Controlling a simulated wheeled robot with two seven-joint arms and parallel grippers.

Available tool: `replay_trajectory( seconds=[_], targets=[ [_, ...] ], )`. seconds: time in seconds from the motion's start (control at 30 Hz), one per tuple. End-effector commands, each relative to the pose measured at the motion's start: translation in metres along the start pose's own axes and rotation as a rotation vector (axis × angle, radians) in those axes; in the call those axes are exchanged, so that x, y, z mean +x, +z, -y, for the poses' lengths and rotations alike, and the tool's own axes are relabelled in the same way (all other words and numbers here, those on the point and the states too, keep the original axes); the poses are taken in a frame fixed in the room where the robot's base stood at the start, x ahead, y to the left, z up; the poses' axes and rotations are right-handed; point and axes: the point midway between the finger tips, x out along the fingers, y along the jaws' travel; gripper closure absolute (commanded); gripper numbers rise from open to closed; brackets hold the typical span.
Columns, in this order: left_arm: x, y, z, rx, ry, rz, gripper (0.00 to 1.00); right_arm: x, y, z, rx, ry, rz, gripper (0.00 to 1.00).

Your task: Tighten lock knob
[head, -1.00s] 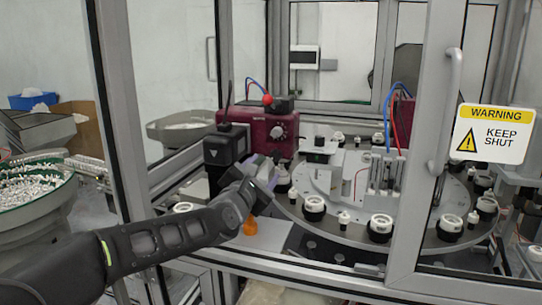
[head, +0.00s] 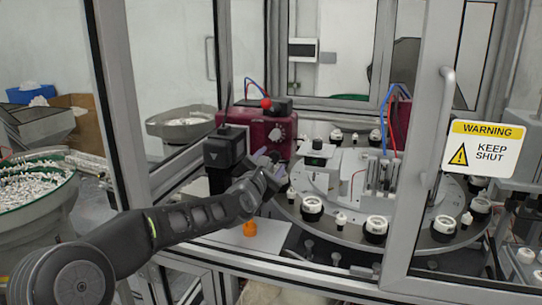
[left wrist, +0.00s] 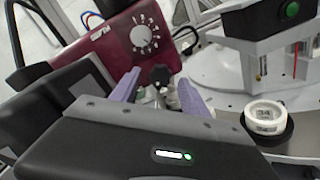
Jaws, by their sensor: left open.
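A black knob (left wrist: 160,76) on a pale stem shows in the left wrist view, below the numbered dial (left wrist: 141,36) of the dark red feeder box (left wrist: 100,47). My left gripper (left wrist: 158,93) is open, with its two purple fingers on either side of the knob in that view. I cannot tell whether they touch it. In the head view my left gripper (head: 272,165) is in front of the red box (head: 262,132), at the left edge of the turntable; the knob is hidden there. My right gripper is not in view.
The round turntable (head: 345,236) carries several white-and-black caps. A black box-shaped unit (head: 224,148) stands close left of my gripper. The door frame with a warning sign (head: 483,148) stands at right.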

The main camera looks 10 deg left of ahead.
Motion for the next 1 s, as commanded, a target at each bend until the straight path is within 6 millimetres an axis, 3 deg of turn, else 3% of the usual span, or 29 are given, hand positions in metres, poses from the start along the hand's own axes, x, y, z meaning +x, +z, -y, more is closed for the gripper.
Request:
replay_trajectory(
  seconds=[0.33, 1.0],
  targets=[
    [0.0041, -0.0004, 0.0004, 0.000, 0.000, 0.000, 0.47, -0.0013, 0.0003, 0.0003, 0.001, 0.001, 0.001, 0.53],
    [0.0039, -0.0002, 0.0004, 0.000, 0.000, 0.000, 1.00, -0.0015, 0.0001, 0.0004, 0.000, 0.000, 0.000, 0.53]
  ],
)
